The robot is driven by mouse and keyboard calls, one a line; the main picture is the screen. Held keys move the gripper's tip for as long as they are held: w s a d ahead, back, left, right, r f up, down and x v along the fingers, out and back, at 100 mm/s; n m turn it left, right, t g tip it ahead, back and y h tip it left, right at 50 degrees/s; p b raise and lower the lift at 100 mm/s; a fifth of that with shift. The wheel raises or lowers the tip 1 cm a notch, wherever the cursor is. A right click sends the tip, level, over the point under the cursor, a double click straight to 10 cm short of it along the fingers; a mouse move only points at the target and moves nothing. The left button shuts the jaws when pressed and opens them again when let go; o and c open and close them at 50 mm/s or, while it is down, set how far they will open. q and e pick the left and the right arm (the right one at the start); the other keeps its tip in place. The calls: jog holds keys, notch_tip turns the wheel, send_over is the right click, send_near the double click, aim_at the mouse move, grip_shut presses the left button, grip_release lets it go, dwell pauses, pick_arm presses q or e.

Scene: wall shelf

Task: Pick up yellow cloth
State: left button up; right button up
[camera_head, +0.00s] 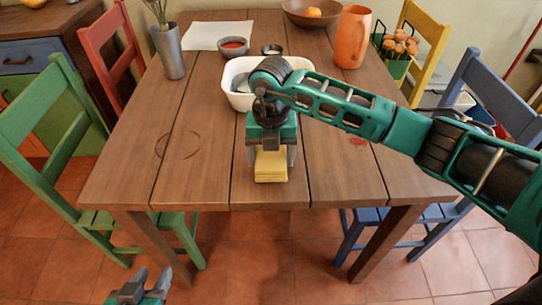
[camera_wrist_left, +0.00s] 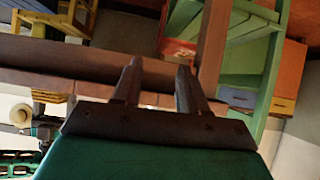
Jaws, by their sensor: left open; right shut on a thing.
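A folded yellow cloth (camera_head: 271,168) lies at the front middle of the wooden table (camera_head: 200,115) in the head view. My right gripper (camera_head: 272,155) reaches down over it from the right, with its fingers shut on the cloth's sides. The cloth's rear part is hidden under the gripper. I cannot tell whether the cloth touches the tabletop. My left gripper (camera_head: 147,284) is open and empty, low in front of the table at the lower left. Its two fingers also show apart in the left wrist view (camera_wrist_left: 157,85).
A white tub (camera_head: 236,97) stands behind my right gripper, partly hidden by my arm. A vase (camera_head: 170,52), a red-filled bowl (camera_head: 233,46), an orange pitcher (camera_head: 352,38) and a fruit bowl (camera_head: 311,14) stand farther back. Chairs surround the table. The table's front left is clear.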

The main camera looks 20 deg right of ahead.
aim_at(271, 154)
notch_tip(271, 154, up, 19)
jog(key=p, duration=0.2)
jog(key=shift+r, duration=0.15)
jog(key=o, duration=0.4)
jog(key=c, duration=0.3)
